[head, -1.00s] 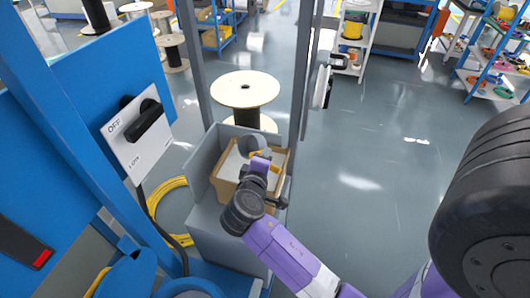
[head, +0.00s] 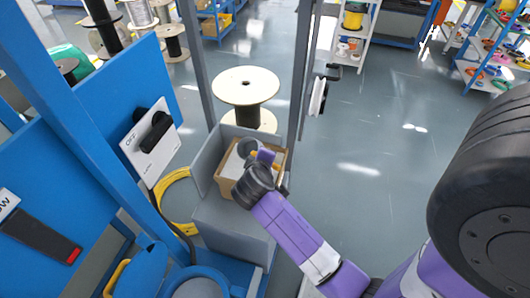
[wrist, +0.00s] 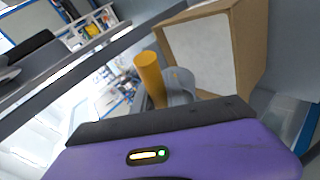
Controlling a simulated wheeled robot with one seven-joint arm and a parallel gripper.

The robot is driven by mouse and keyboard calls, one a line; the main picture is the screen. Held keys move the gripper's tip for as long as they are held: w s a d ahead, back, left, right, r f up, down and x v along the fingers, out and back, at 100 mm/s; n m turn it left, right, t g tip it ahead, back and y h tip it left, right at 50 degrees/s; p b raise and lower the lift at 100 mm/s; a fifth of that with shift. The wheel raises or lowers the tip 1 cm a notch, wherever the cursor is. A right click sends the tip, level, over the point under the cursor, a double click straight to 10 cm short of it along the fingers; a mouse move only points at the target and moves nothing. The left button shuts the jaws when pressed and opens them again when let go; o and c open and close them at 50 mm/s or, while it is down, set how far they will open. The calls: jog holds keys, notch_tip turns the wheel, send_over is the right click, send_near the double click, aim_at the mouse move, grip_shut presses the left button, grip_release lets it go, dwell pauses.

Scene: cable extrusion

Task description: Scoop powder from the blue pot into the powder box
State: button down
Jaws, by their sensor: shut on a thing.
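The powder box (head: 224,186) is a brown cardboard box with a white surface inside, standing in a grey bay; in the wrist view, the box (wrist: 252,45) fills the upper right. My gripper (head: 264,157) is over the box, shut on a grey scoop (head: 247,148) with a yellow handle. In the wrist view the yellow handle (wrist: 150,72) rises beyond the gripper edge, beside the grey scoop (wrist: 180,82). The scoop's inside is not clear, so I cannot tell whether it holds powder. A blue pot (head: 200,276) shows partly at the bottom edge.
Grey walls (head: 212,150) and a grey post (head: 196,70) close in the box. A blue panel with a switch plate (head: 150,140) stands left. A yellow cable coil (head: 172,200) lies beside the bay. A spool (head: 246,86) stands behind. The floor to the right is open.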

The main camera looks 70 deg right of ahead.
jog(key=shift+r+p, duration=0.4)
jog(key=shift+p, duration=0.3)
notch_tip(320, 180, up, 2)
jog(key=y+p, duration=0.1)
jog(key=y, duration=0.1)
jog(key=m+t+y+p, duration=0.1)
jog(key=y, duration=0.1)
jog(key=y+p, duration=0.1)
jog(key=y, duration=0.1)
jog(key=shift+r+m+y, duration=0.25)
jog(key=shift+m+y, duration=0.15)
dwell(0.3)
